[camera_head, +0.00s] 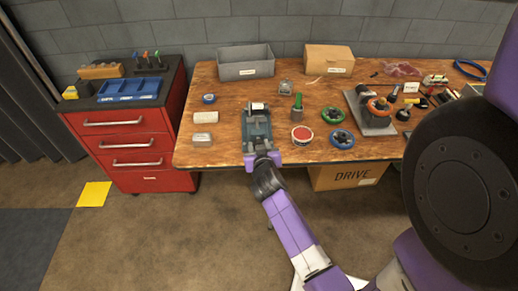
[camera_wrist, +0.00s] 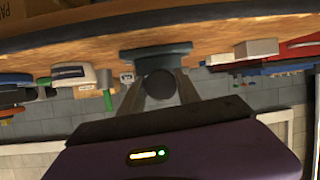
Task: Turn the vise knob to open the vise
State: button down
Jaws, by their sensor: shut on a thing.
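The vise (camera_head: 258,126) is a teal-grey block near the front edge of the wooden workbench, with a small white-topped piece (camera_head: 258,106) at its far end. In the wrist view, which is upside down, the vise's grey body (camera_wrist: 156,53) shows beyond the fingers. The vise knob (camera_wrist: 158,84) is dark and round. My gripper (camera_wrist: 158,94) is shut on it, one finger on each side. In the head view my gripper (camera_head: 263,158) is at the vise's near end, at the bench edge, and hides the knob.
Pale blocks (camera_head: 205,117) lie left. A grey bin (camera_head: 245,63) stands behind. A red drawer cabinet (camera_head: 135,145) stands left. The floor in front is clear.

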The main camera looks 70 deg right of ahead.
jog(key=n+g+b, duration=0.1)
jog(key=n+b, duration=0.1)
jog(key=n, duration=0.1)
jog(key=shift+w+a+g+h, duration=0.15)
jog(key=shift+w+g+h, duration=0.1)
jog(key=shift+g+h, duration=0.15)
jog(key=shift+n+g+h+b, duration=0.5)
jog(key=shift+n+g+b, duration=0.25)
jog(key=shift+n, duration=0.35)
jog(key=c, duration=0.9)
grip_release()
jog(key=shift+s, duration=0.1)
jog(key=v, duration=0.7)
jog(key=shift+a, duration=0.35)
jog(key=shift+r, duration=0.1)
